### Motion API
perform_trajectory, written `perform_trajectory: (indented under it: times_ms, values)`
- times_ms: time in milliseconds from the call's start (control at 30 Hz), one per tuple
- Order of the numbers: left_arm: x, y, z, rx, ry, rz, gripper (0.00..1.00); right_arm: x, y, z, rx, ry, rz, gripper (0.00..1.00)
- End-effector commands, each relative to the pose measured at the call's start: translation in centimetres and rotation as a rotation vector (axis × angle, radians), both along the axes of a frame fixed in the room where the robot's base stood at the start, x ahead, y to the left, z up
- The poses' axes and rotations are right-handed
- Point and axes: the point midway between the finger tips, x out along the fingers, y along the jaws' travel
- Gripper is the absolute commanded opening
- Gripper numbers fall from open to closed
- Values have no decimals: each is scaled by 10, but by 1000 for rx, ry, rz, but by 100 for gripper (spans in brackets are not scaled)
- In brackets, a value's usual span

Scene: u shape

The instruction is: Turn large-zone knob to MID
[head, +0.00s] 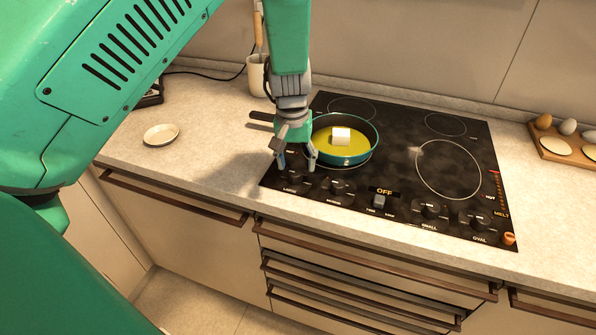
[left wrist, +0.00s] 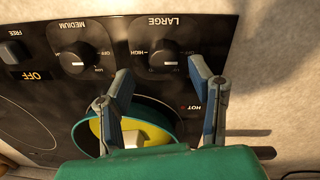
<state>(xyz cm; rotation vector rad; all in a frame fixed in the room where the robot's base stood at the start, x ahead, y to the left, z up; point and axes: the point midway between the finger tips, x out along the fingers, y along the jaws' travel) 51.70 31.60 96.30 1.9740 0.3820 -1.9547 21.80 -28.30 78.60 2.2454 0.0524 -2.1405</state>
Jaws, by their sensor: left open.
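The large-zone knob (left wrist: 164,58) is a dark round knob beside the upside-down LARGE label in the left wrist view. It shows a small pale mark on its lower side; I cannot read its setting for certain. In the head view the knob (head: 296,180) sits at the left front corner of the black cooktop (head: 398,153). My left gripper (head: 297,163) is open and points down just above that corner. In the left wrist view its two fingers (left wrist: 158,70) stand apart on either side of the knob. I cannot tell whether they touch it. My right gripper is not in view.
A green pan (head: 349,158) with yellow liquid and a white block sits right beside my left gripper. The medium knob (left wrist: 77,60) is next to the large one. A small dish (head: 161,134) lies on the left counter. An egg board (head: 562,148) is far right.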

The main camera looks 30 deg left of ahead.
Motion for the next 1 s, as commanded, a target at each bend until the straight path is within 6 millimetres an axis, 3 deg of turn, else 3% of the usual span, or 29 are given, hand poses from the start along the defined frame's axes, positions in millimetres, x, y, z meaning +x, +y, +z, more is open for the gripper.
perform_trajectory:
  times_ms: [200,567,600,733,1000]
  values:
    - [0,0,-27,-1,1,3,49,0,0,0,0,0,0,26]
    - [0,-1,-33,0,0,2,49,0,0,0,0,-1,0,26]
    - [0,-1,-33,0,0,2,45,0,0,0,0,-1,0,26]
    - [0,-1,-33,0,0,2,0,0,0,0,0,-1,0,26]
    - [0,-2,-32,-2,0,-7,0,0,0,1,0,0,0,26]
